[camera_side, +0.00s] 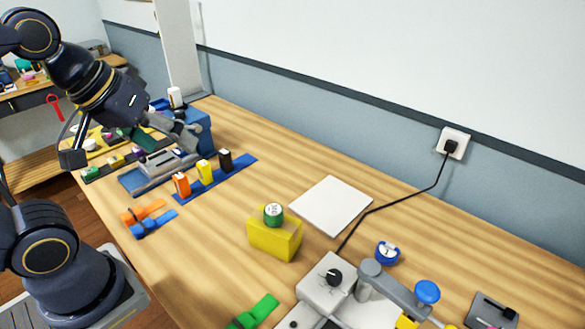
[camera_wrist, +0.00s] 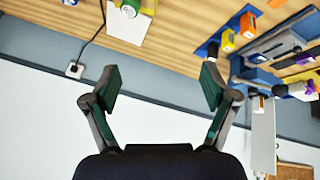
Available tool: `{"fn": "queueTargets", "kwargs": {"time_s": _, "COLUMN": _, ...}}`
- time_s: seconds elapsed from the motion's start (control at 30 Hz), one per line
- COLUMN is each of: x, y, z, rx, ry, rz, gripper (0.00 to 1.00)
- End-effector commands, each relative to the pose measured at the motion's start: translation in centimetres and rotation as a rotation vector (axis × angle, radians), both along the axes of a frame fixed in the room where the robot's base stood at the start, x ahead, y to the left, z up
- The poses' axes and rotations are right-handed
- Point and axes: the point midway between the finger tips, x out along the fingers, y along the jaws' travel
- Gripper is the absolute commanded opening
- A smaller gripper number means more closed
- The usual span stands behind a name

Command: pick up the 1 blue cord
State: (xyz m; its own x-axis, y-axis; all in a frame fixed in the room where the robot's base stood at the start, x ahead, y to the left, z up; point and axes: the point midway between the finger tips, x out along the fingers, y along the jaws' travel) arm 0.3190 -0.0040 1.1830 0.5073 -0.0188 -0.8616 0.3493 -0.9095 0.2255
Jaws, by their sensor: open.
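The blue cord (camera_side: 153,224) is a short, knotted-looking strip lying on the wooden table at the left in the side view. It lies just in front of a similar orange cord (camera_side: 143,211). I cannot make out the blue cord in the wrist view. My gripper (camera_side: 165,137) is above the back left part of the table, over the grey and blue fixtures, behind and apart from the blue cord. In the wrist view my gripper (camera_wrist: 162,83) has its two dark green-padded fingers spread wide, with nothing between them.
Orange, yellow and black blocks stand on a blue strip (camera_side: 242,165) behind the cords. A yellow block (camera_side: 274,240) carries a green-topped round item. A white pad (camera_side: 331,205), a black cable to a wall socket (camera_side: 453,143) and a green strap (camera_side: 254,312) are further right.

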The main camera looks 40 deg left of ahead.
Motion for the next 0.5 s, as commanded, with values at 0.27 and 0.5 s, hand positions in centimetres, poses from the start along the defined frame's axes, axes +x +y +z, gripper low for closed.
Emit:
{"fn": "queueTargets", "kwargs": {"time_s": 0.27, "x": 9.5, "y": -3.0, "z": 6.5, "rx": -0.624, "ry": 0.041, "rz": 0.769, "gripper": 0.85}}
{"fn": "queueTargets", "kwargs": {"time_s": 0.5, "x": 21.3, "y": -10.5, "z": 4.7, "rx": -0.969, "ry": 0.284, "rz": 1.369, "gripper": 0.85}}
